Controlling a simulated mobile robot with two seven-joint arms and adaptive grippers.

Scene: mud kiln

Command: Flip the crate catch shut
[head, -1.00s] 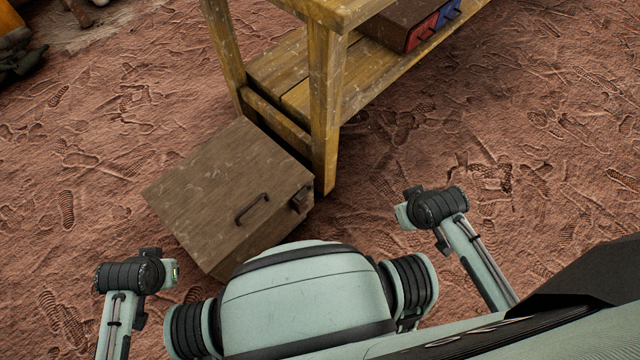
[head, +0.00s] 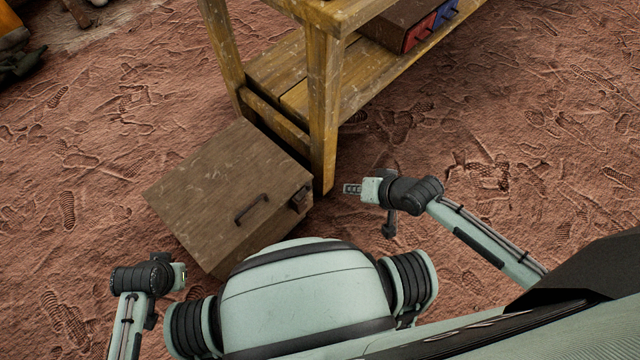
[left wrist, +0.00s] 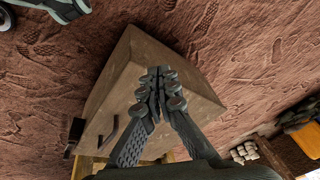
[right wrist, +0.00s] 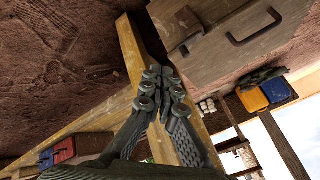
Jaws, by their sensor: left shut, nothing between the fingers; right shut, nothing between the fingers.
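The wooden crate (head: 225,195) sits on the mud floor beside the workbench leg. It has a dark handle (head: 251,209) and a small dark catch (head: 299,199) at its right edge; whether the catch is open or shut is too small to tell. The crate also shows in the left wrist view (left wrist: 120,85) and at the top of the right wrist view (right wrist: 215,60). My right gripper (head: 351,188) is shut and empty, a little right of the catch and apart from it. My left gripper (left wrist: 160,75) is shut and empty, left of the crate's near corner in the head view.
A yellow wooden workbench (head: 325,110) stands close behind the crate, its front leg near the catch side. A brown box with red and blue drawers (head: 420,32) sits on its lower shelf. The floor to the right is clear.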

